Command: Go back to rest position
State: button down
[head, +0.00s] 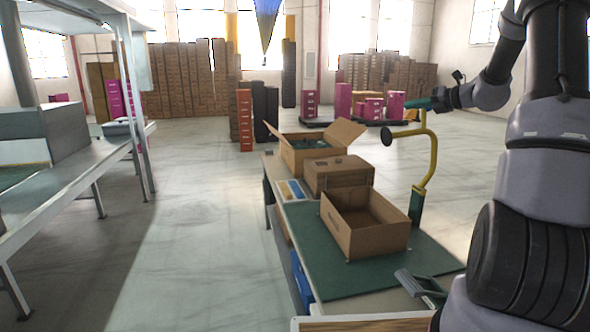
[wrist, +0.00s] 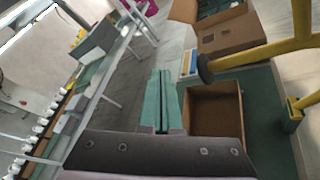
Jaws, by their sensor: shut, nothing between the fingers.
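My gripper (head: 425,104) is raised above the right side of the workbench in the head view, at the height of the top of a yellow post. In the wrist view its two green fingers (wrist: 160,101) lie side by side, shut, with nothing between them. My arm comes in from the right edge of the head view and bends across to the gripper. An open empty cardboard box (head: 365,222) stands on the bench below the gripper, well apart from it; it also shows in the wrist view (wrist: 238,112).
The yellow post (head: 433,150) with a dark round pad stands close to my gripper. A conveyor (head: 60,186) is at left; the floor between is clear.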

jog(key=s+a+r+n+g+h, duration=0.1)
jog(key=s+a+r+n+g, duration=0.2)
jog(key=s+a+n, duration=0.6)
jog(key=s+a+r+n+g+h, duration=0.1)
jog(key=s+a+r+n+g, duration=0.1)
jog(key=s+a+n, duration=0.65)
jog(key=s+d+f+n+h, duration=0.1)
jog(key=s+n+h, duration=0.4)
jog(key=s+n, duration=1)
jog(key=s, duration=0.7)
jog(key=shift+s+d+f, duration=0.2)
jog(key=shift+d, duration=0.15)
